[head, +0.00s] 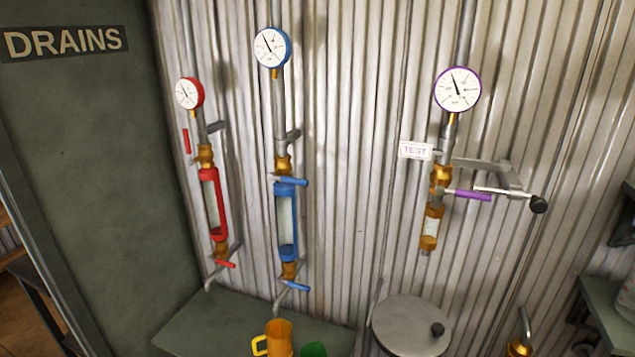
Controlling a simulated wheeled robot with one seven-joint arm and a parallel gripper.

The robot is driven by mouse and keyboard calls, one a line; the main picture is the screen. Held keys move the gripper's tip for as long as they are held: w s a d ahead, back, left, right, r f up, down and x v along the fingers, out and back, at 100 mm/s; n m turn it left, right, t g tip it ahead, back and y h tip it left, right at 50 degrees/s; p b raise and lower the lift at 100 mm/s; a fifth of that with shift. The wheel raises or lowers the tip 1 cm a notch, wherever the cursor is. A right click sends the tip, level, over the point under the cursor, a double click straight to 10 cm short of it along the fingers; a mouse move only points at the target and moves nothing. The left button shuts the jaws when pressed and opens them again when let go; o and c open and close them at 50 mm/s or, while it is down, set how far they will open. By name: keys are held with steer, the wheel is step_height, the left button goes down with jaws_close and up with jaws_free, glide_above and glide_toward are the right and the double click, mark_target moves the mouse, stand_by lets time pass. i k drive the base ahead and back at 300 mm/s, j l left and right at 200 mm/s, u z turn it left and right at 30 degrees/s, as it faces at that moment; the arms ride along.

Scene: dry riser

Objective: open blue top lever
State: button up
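The blue top lever (293,181) sticks out to the right, nearly level, from the brass valve just above the blue-framed sight glass (286,220). A blue bottom lever (297,286) also points right, at the brass valve below that glass. The blue-rimmed gauge (272,47) is at the top of the same pipe. My gripper is not in view, and nothing is seen touching the blue top lever.
To the left is a red riser with a gauge (188,93) and sight glass (213,204). To the right is a purple-rimmed gauge (458,89) with a purple lever (472,195) and a grey arm with a black knob (538,204). An orange mug (280,338) stands below.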

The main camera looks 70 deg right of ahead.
mark_target(294, 181)
steer(key=k+l+z, duration=0.1)
steer(key=z, duration=2)
steer(key=i+l+u, duration=0.1)
steer(key=u, duration=0.15)
steer(key=l+u, duration=0.25)
steer(key=i+j, duration=0.05)
steer(key=j, duration=0.05)
